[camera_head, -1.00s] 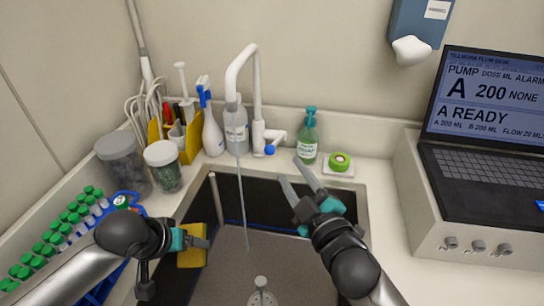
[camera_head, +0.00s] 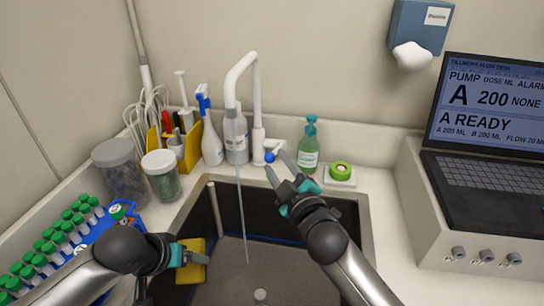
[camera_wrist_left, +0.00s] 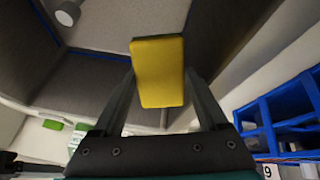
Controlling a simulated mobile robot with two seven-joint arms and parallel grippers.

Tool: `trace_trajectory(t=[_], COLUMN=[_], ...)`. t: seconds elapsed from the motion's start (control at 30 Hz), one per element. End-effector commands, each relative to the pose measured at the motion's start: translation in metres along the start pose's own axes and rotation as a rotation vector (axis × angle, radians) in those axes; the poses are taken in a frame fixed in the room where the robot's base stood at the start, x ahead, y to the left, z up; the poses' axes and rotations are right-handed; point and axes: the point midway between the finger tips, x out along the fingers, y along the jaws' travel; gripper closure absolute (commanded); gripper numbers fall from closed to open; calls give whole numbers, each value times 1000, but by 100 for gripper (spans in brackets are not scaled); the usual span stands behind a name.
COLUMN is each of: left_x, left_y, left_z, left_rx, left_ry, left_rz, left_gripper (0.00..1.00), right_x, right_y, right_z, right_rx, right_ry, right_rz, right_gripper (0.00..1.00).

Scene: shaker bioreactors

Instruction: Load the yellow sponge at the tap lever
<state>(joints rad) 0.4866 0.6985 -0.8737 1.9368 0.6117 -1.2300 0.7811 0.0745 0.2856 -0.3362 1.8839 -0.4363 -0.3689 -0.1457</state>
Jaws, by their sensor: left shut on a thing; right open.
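The yellow sponge (camera_head: 193,262) is held over the left side of the sink, and it fills the middle of the left wrist view (camera_wrist_left: 158,72). My left gripper (camera_head: 184,256) is shut on it. The white tap (camera_head: 240,75) stands behind the sink, with a thin stream of water falling from it. The tap lever (camera_head: 268,148) sticks out to the right of the tap's base and has a blue ball end (camera_head: 269,157). My right gripper (camera_head: 277,170) is open and empty, with its fingertips at the lever's ball end. I cannot tell if they touch it.
The dark sink (camera_head: 285,226) is in front of the tap. A green soap bottle (camera_head: 308,150) and a small dish with green tape (camera_head: 340,172) stand right of the lever. Bottles and jars (camera_head: 162,177) crowd the left. A blue tube rack (camera_head: 92,232) is by my left arm.

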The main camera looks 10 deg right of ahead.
Motion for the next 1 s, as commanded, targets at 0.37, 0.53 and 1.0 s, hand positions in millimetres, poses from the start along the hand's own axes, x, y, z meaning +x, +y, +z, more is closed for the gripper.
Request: trace_trajectory(t=[0.37,0.53,1.0], left_x=[4,4,4], left_y=[0,0,0], left_z=[2,2,2], left_rx=[0,0,0], left_ry=[0,0,0], left_rz=[0,0,0], left_gripper=[69,69,69], right_x=[36,39,38], right_y=[0,0,0], right_z=[0,0,0], right_rx=[1,1,1], right_ry=[1,0,0], right_rz=[0,-1,0], right_gripper=[54,54,87])
